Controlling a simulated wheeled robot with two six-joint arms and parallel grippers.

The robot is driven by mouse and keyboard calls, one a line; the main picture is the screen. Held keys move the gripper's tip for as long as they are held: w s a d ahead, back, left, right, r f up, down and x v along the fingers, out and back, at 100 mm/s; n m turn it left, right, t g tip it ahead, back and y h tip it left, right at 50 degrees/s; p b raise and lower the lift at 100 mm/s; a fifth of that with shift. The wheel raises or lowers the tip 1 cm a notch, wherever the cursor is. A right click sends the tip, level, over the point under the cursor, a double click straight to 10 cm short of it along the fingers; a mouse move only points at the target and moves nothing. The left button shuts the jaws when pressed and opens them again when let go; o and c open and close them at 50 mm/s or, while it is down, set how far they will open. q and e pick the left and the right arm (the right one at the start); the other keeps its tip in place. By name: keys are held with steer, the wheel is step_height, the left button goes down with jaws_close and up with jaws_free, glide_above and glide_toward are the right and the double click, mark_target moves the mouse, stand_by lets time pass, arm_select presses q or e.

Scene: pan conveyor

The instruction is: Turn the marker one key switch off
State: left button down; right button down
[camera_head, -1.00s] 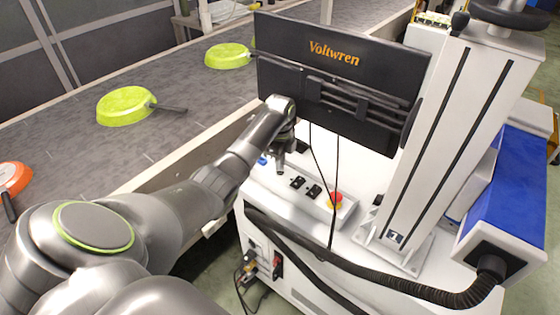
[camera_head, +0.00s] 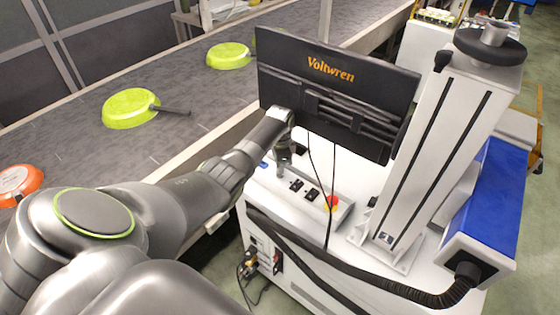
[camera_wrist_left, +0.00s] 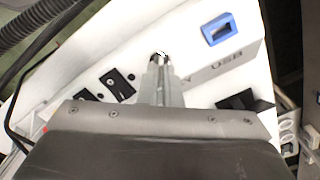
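My left gripper (camera_head: 283,174) is down at the far left end of the white control box (camera_head: 344,211), below the monitor. In the left wrist view its two fingers (camera_wrist_left: 161,82) are close together. Their tips are at a small dark round fitting with a metallic part, which looks like the key switch (camera_wrist_left: 160,55). The fingers hide most of it, so I cannot read its position. A plate marked 1 (camera_head: 385,239) is at the foot of the white column. My right gripper is not in view.
Black rocker switches (camera_head: 312,194) and a red emergency stop (camera_head: 332,203) share the box. A blue USB port (camera_wrist_left: 218,29) is near the fingers. A Voltwren monitor (camera_head: 335,95) overhangs with hanging cables. Pans, including a lime one (camera_head: 130,108), lie on the conveyor (camera_head: 75,140).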

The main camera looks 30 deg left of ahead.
arm_select(q)
steer(key=n, duration=0.1)
steer(key=n+p, duration=0.1)
steer(key=n, duration=0.1)
steer(key=shift+r+n+p, duration=0.2)
steer(key=shift+n+p, duration=0.1)
steer(key=shift+f+n+p, duration=0.1)
steer(key=shift+n+p, duration=0.45)
steer(key=shift+n, duration=1.35)
steer(key=c, duration=1.6)
jaws_free()
